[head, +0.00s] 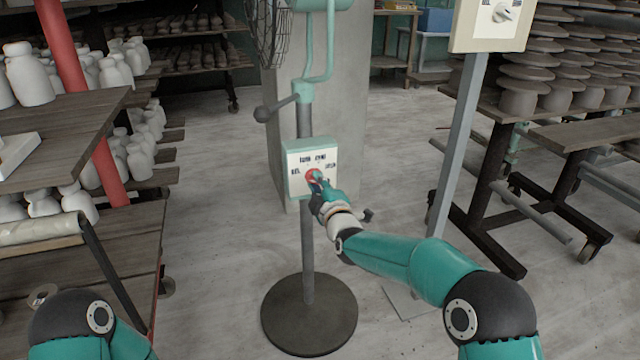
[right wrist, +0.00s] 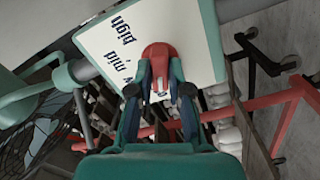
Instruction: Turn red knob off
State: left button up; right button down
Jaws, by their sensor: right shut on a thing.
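The red knob (head: 313,177) sits on the front of a white control box (head: 297,158) on the pole of a green standing fan. My right gripper (head: 318,184) is at the box and shut on the red knob, hiding part of it. In the right wrist view the knob (right wrist: 158,54) is between the two fingertips (right wrist: 160,92), and the box face (right wrist: 112,40) shows printed labels, some of them "high" and "mid". The knob's exact setting is hard to tell. My left gripper is not in view; only part of my left arm shows at bottom left.
The fan's round base (head: 309,315) stands on the floor below. A grey post (head: 456,150) with another switch box (head: 492,25) stands to the right. Shelves of white bottles (head: 30,75) are at left, and a rack of stacked plates (head: 560,60) is at right.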

jog(key=shift+d+f, duration=0.1)
jog(key=shift+f, duration=0.25)
jog(key=c, duration=1.1)
grip_release()
jog(key=shift+r, duration=0.15)
jog(key=v, duration=1.2)
